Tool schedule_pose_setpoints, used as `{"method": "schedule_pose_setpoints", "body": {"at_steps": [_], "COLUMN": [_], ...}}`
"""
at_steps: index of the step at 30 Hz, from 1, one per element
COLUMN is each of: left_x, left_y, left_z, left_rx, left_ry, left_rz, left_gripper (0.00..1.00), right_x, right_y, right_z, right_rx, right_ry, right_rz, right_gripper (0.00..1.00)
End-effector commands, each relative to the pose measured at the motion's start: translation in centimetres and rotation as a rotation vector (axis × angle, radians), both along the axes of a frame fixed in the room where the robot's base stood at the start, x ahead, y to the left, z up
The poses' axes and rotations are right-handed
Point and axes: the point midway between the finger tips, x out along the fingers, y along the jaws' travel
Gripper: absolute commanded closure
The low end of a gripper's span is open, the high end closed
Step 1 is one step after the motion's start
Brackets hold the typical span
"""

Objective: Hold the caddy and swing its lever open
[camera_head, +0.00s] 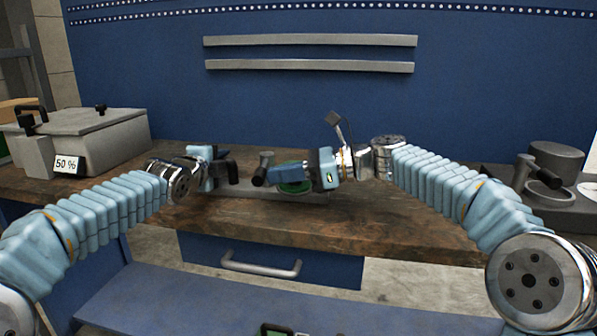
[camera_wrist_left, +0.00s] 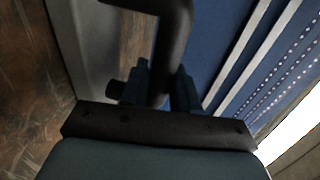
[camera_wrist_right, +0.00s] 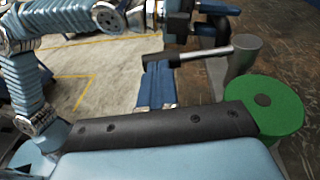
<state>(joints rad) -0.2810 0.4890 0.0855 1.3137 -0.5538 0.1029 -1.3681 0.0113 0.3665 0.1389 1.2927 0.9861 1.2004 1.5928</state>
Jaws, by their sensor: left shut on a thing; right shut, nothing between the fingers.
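The caddy has a flat grey base (camera_head: 235,191), a black looped handle (camera_head: 232,172), a grey post (camera_head: 267,160), a green disc (camera_head: 297,188) and a lever with a black grip (camera_head: 259,177). My left gripper (camera_head: 217,168) is shut on the black handle; the left wrist view shows the handle (camera_wrist_left: 173,40) between its fingers (camera_wrist_left: 160,85). In the right wrist view the lever's silver rod (camera_wrist_right: 205,53) runs from the post (camera_wrist_right: 243,55) to its black grip (camera_wrist_right: 158,60). My right gripper (camera_wrist_right: 155,80) is shut and empty, its tips close to that grip; contact is unclear.
A grey lidded box (camera_head: 100,130) with a "50 %" label stands at the left of the wooden bench (camera_head: 390,222). A grey cylindrical device (camera_head: 552,165) is at the right. Grey rails (camera_head: 310,40) cross the blue back wall. The bench front is clear.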

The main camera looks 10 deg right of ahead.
Motion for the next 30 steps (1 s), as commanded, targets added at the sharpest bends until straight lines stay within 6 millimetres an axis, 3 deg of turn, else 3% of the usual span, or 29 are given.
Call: {"method": "schedule_pose_setpoints", "body": {"at_steps": [11,18,30], "left_x": [0.0,-0.1,-0.2], "left_y": [0.0,-0.1,-0.5], "left_z": [0.3,0.3,0.3], "left_rx": [-0.004,-0.004,-0.006], "left_ry": [-0.005,-0.005,-0.005], "left_rz": [-0.001,-0.001,-0.008], "left_gripper": [1.00,1.00,1.00], "right_x": [0.1,0.1,-0.1], "right_y": [0.3,2.5,1.8], "right_z": [0.0,-0.2,0.0], "right_rx": [0.000,0.000,0.001], "right_ry": [0.000,0.002,0.001], "right_rz": [0.000,0.004,0.001], "right_gripper": [1.00,1.00,1.00]}}
